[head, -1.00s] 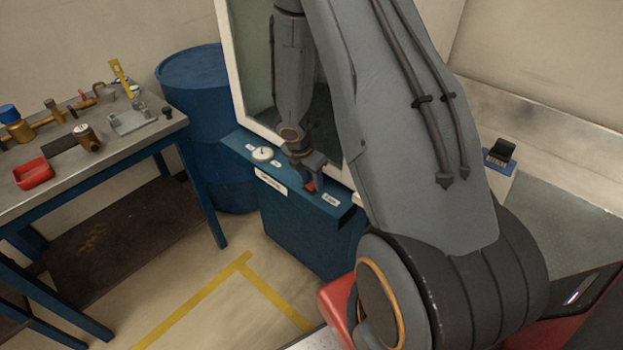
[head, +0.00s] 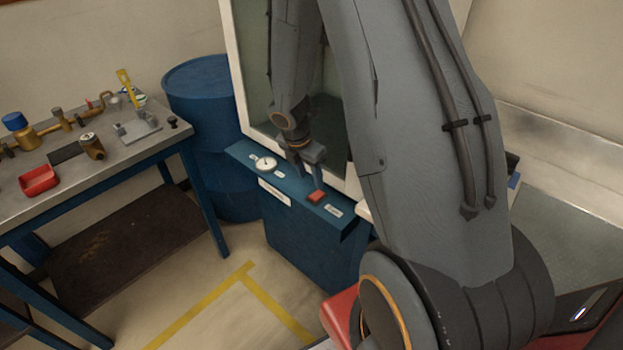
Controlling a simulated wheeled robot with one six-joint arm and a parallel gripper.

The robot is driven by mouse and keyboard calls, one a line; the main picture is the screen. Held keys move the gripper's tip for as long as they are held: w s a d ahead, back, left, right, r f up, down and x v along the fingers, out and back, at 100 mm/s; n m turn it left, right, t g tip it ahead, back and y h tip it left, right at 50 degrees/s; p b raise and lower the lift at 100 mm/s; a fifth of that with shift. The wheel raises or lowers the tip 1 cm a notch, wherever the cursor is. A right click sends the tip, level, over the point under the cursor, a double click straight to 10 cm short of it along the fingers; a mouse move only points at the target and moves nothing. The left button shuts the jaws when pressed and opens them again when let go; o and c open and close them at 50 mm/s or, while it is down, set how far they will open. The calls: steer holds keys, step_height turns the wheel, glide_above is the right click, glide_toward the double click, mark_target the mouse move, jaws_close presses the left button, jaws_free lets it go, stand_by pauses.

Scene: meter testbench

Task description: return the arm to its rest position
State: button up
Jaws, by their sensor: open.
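My gripper (head: 315,178) is at the end of my grey arm, just above the front ledge of the blue cabinet (head: 300,232). It is open and holds nothing that I can see. A round white dial gauge (head: 265,163) sits on the same ledge to the left. My own upper arm hides the right part of the cabinet.
A workbench (head: 100,180) at the left holds brass fittings, a red tray (head: 38,181) and a clamp stand (head: 138,126). A blue drum (head: 203,130) stands behind. A white-framed glass panel (head: 240,75) rises close behind my gripper. The yellow-marked floor (head: 215,300) is clear.

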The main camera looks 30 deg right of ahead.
stand_by(0.4)
steer(key=s+a+r+m+y+b, duration=0.1)
steer(key=s+a+r+m, duration=0.4)
steer(key=m, duration=0.6)
steer(key=s+a+r+m+y+b, duration=0.1)
steer(key=s+a+r+m+b, duration=0.2)
steer(key=s+a+r+m, duration=0.2)
steer(key=shift+s+a+r+m+y, duration=0.2)
steer(key=shift+s+a+m+y, duration=0.2)
steer(key=shift+s+a+m, duration=1.65)
steer(key=shift+s+d+m, duration=0.2)
steer(key=shift+d+m, duration=0.45)
steer(key=shift+m, duration=0.3)
